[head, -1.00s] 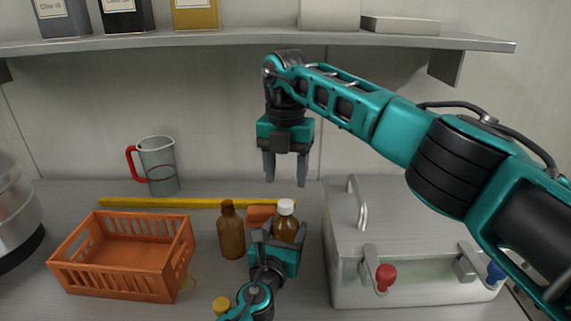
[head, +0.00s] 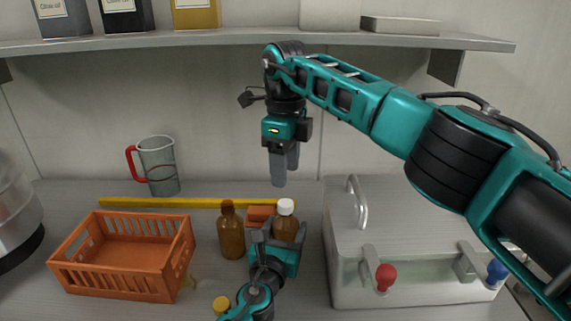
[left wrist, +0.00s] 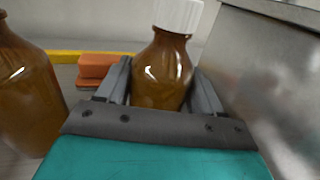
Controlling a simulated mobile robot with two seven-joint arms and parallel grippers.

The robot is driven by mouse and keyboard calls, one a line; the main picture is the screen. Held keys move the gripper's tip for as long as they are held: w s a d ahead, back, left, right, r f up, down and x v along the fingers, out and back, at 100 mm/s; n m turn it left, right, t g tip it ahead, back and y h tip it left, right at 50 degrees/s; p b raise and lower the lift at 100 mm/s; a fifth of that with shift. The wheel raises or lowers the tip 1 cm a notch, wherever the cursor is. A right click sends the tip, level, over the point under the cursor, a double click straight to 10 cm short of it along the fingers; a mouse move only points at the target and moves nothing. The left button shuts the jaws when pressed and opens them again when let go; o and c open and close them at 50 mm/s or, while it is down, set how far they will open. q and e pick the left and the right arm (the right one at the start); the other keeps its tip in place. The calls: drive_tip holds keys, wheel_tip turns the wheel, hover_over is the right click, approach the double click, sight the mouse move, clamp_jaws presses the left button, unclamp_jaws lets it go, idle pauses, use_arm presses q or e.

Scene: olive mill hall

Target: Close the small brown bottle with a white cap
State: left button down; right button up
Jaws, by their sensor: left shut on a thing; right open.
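The small brown bottle (head: 285,227) stands upright on the bench, left of the metal box. A white cap (head: 286,207) sits on its neck; whether it is tight I cannot tell. My left gripper (head: 280,236) is shut on the bottle's body. In the left wrist view the bottle (left wrist: 163,72) stands between the fingers, with the white cap (left wrist: 178,15) above, cut by the top edge. My right gripper (head: 279,180) is open and empty, pointing down above and behind the cap, clear of it.
A second brown bottle (head: 231,236) stands close on the left, with an orange block (head: 260,214) behind. An orange crate (head: 120,292), a yellow strip (head: 170,203) and a jug (head: 160,165) are farther left. The metal box (head: 400,292) is close right. A shelf (head: 220,42) hangs above.

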sight(286, 203)
idle(0.3)
drive_tip(key=shift+f, duration=4.05)
clamp_jaws()
drive_tip(key=m, duration=0.5)
drive_tip(key=shift+o, duration=0.7)
unclamp_jaws()
wheel_tip(286, 203, up, 12)
